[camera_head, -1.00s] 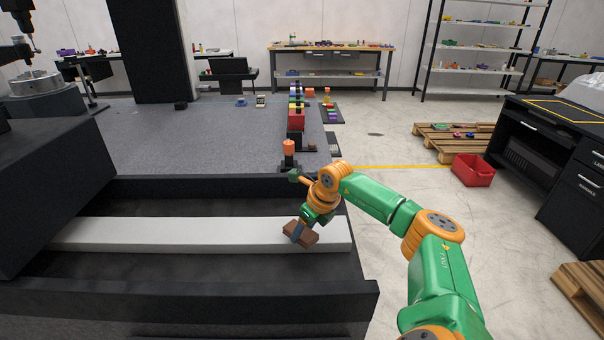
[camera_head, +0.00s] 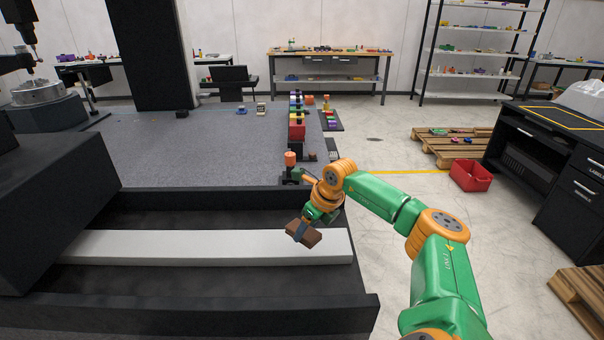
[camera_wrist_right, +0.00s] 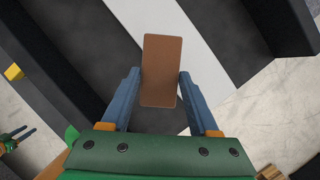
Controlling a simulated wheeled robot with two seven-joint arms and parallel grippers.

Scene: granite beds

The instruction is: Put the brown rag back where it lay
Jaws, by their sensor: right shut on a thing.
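The brown rag (camera_head: 304,233), a flat rectangular brown piece, is held in my right gripper (camera_head: 300,229) over the right end of the pale strip (camera_head: 200,247) in the dark granite bed. The right wrist view shows the rag (camera_wrist_right: 161,70) between the two blue fingers of my right gripper (camera_wrist_right: 158,90), with pale and dark surfaces beyond it. Whether the rag touches the strip is hard to tell, but it looks raised. My left gripper (camera_wrist_right: 20,138) shows small at the lower left of the wrist view, with its fingers apart; it is outside the head view.
The dark front rail (camera_head: 200,305) and the rear ledge (camera_head: 200,198) border the trough. Coloured blocks (camera_head: 297,118) and an orange-topped item (camera_head: 290,160) stand beyond my right wrist. A red bin (camera_head: 470,176) sits on the floor at the right.

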